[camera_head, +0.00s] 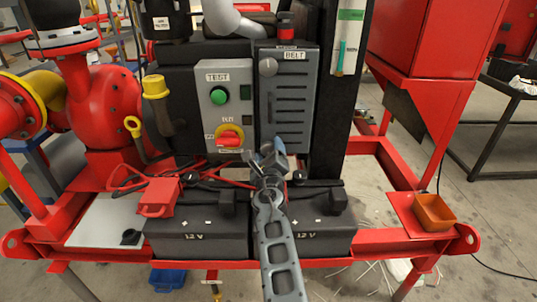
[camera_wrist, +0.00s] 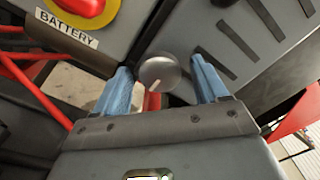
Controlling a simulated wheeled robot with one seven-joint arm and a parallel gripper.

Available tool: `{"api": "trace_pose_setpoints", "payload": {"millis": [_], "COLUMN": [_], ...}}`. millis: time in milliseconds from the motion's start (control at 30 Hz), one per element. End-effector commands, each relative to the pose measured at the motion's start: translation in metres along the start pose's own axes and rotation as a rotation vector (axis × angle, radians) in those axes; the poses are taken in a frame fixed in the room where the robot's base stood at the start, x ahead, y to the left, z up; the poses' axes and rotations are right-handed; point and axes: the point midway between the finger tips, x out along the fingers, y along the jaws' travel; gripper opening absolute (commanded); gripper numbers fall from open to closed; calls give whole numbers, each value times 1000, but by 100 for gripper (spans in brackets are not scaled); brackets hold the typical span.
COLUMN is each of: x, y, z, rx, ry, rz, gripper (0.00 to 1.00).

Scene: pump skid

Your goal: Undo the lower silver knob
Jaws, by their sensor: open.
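The lower silver knob (camera_wrist: 158,72) is a round grey cap with a pale line on its face. In the wrist view it sits between the two blue fingers, near the lower corner of the grey BELT cover. My gripper (camera_head: 267,152) is open, with one finger on each side of the knob and visible gaps between. I cannot tell how deep the fingertips reach along it. In the head view my gripper hides this knob. The upper silver knob (camera_head: 268,67) sits at the cover's upper left. The slotted BELT cover (camera_head: 291,112) is closed.
Left of the cover, a grey box (camera_head: 216,121) carries a green button (camera_head: 219,96) and a red-yellow rotary switch (camera_head: 229,137). Two black 12 V batteries (camera_head: 196,238) with red cables stand below. An orange tray (camera_head: 434,212) sits at the right on the red frame.

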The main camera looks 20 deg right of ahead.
Motion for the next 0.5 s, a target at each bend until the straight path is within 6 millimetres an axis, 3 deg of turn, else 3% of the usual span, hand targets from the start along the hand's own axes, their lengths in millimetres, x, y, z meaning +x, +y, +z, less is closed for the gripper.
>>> {"api": "trace_pose_setpoints", "payload": {"millis": [67, 500], "x": [0, 0], "y": [0, 0], "z": [0, 0], "rx": [0, 0], "ry": [0, 0], "rz": [0, 0], "gripper": [71, 29]}}
